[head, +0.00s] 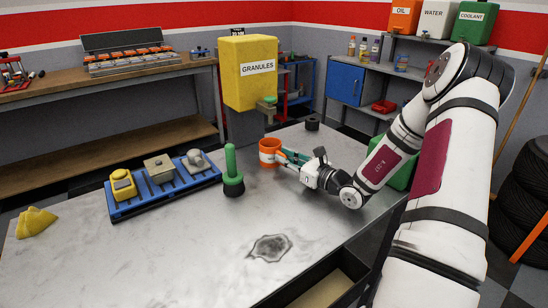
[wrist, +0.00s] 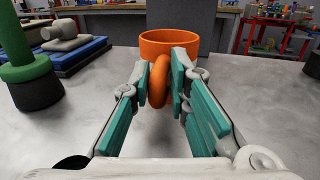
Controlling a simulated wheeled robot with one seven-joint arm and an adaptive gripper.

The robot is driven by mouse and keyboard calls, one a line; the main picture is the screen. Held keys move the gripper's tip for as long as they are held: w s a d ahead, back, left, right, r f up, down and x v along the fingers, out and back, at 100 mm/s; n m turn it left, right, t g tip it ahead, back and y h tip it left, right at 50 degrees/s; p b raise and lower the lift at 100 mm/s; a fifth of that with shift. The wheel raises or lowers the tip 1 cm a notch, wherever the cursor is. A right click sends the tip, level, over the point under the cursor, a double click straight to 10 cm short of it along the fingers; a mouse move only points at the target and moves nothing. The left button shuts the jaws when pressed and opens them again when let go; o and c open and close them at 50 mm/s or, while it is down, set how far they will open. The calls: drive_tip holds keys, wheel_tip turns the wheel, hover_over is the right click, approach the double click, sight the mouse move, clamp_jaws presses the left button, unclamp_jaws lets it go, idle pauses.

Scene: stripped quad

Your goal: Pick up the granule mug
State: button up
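The orange mug (head: 266,157) is at the far middle of the grey table, close to the yellow granules dispenser (head: 249,88). In the wrist view the mug (wrist: 168,39) is straight ahead, upright, with its handle toward me. My gripper (head: 284,157) reaches it from the right in the head view. In the wrist view, the teal fingers of my gripper (wrist: 161,82) stand close on both sides of the handle and look shut on it. The fingers hide part of the mug's lower body, so I cannot tell whether its base touches the table.
A green-handled tool with a dark base (head: 232,172) stands left of the mug. A small black cylinder (head: 312,124) stands behind my gripper. The table's front middle is clear except a dark stain.

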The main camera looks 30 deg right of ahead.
clamp_jaws()
drive_tip(key=shift+s+r+p, duration=0.1)
drive_tip(key=shift+r+p, duration=0.2)
drive_tip(key=shift+r, duration=1.55)
drive_tip(key=a+r+p+v, duration=0.1)
drive_tip(key=a+v, duration=0.2)
drive_tip(key=v, duration=1.1)
drive_tip(key=shift+v, duration=0.75)
